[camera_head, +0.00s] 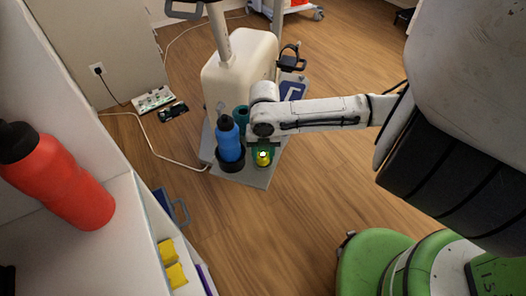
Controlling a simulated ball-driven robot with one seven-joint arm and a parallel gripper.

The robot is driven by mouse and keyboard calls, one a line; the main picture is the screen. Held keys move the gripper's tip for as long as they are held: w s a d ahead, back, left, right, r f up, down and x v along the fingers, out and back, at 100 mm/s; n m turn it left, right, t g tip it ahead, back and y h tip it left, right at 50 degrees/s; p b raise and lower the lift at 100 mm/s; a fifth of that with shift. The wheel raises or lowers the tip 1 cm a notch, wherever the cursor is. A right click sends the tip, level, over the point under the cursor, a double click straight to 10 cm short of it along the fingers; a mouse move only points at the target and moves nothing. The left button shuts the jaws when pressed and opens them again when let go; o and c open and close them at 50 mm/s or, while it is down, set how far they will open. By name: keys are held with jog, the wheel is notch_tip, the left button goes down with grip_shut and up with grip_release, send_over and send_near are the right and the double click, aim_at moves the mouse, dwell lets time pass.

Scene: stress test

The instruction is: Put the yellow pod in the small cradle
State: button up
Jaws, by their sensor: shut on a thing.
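The yellow pod (263,160) is small, with a dark top, and sits low under the end of my white arm. My gripper (263,148) points down over it and is shut on it; the fingers are small and partly hidden by the wrist. Green shows around the pod, and this looks like the small cradle (256,163) on a grey platform (252,178). I cannot tell whether the pod rests in the cradle or hangs just above it.
A blue bottle (229,142) stands in a dark round holder (231,163) close left of my gripper. A teal cup-like thing (241,116) and a cream cabinet (240,75) are behind. The wooden floor at front is clear.

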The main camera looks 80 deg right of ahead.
jog(key=o, duration=1.2)
jog(key=shift+r, duration=0.1)
notch_tip(320, 180, up, 11)
jog(key=p, duration=0.3)
jog(key=shift+f+p, duration=0.2)
jog(key=shift+p, duration=0.1)
jog(key=shift+s, duration=0.15)
